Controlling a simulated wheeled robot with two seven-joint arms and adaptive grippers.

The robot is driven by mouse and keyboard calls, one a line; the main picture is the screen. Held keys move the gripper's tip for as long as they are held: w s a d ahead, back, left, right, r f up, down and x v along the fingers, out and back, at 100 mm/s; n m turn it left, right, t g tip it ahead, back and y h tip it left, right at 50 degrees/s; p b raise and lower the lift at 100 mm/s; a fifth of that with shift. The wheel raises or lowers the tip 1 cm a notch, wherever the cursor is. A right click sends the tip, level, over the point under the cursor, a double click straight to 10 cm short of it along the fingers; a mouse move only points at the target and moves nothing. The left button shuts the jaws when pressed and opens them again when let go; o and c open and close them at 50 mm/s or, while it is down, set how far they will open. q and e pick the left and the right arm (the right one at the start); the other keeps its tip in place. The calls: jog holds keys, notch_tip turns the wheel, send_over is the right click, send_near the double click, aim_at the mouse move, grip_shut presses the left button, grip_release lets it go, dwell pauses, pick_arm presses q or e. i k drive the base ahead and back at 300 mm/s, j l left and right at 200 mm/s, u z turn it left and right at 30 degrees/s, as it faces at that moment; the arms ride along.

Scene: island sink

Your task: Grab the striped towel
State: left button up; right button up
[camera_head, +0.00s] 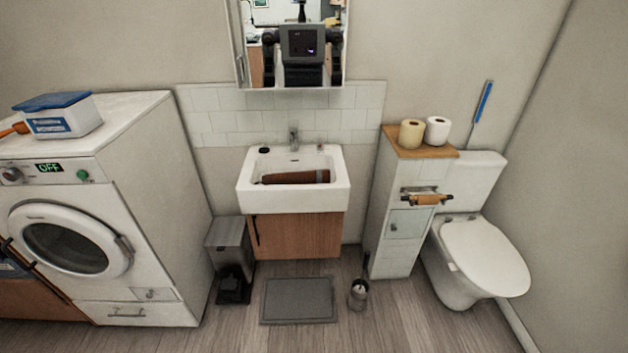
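I cannot make out a striped towel for certain. A long reddish-brown object with a darker left end (295,177) lies across the basin of the white sink (292,204). It is too small to tell whether it is a towel or whether it has stripes. Neither of my grippers shows in the head view, and nothing is seen touching the object in the sink.
A washing machine (135,150) with a blue-lidded box (58,115) stands left. A bin (231,243), grey mat (298,300) and brush holder (358,293) are on the floor. A narrow cabinet (396,228) and toilet (480,262) stand right. A mirror (331,14) reflects me.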

aim_at(319, 177)
jog(key=i+l+z, duration=0.25)
jog(key=i+l, duration=0.55)
jog(key=l, duration=0.1)
